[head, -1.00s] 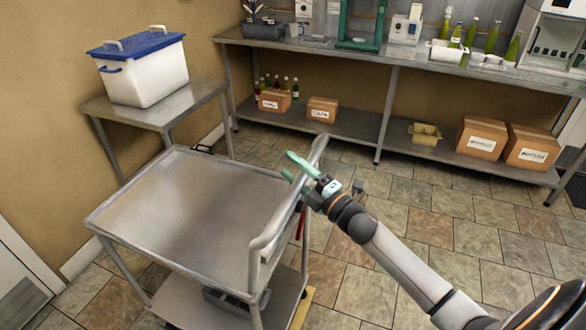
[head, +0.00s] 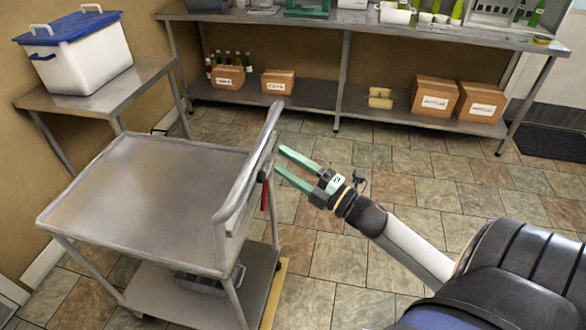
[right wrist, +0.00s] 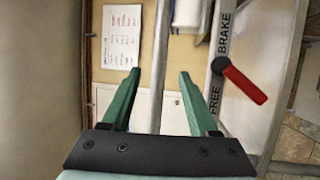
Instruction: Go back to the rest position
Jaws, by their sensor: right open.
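My right gripper (head: 291,168) is open, with two green fingers apart and nothing between them. It is just right of the metal cart's handle in the head view, apart from it as far as that view shows. In the right wrist view its fingers (right wrist: 158,85) point toward the cart's side, where a grey upright passes behind the gap. The metal cart (head: 140,195) has a bare top and stands at the left. My left gripper is in neither view.
A red brake lever (right wrist: 245,85) sits beside the fingers. A white bucket with a blue lid (head: 82,65) stands on a side table (head: 100,102) at the left. A long bench (head: 400,28) with boxes beneath lines the back. Tiled floor (head: 330,250) is free right of the cart.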

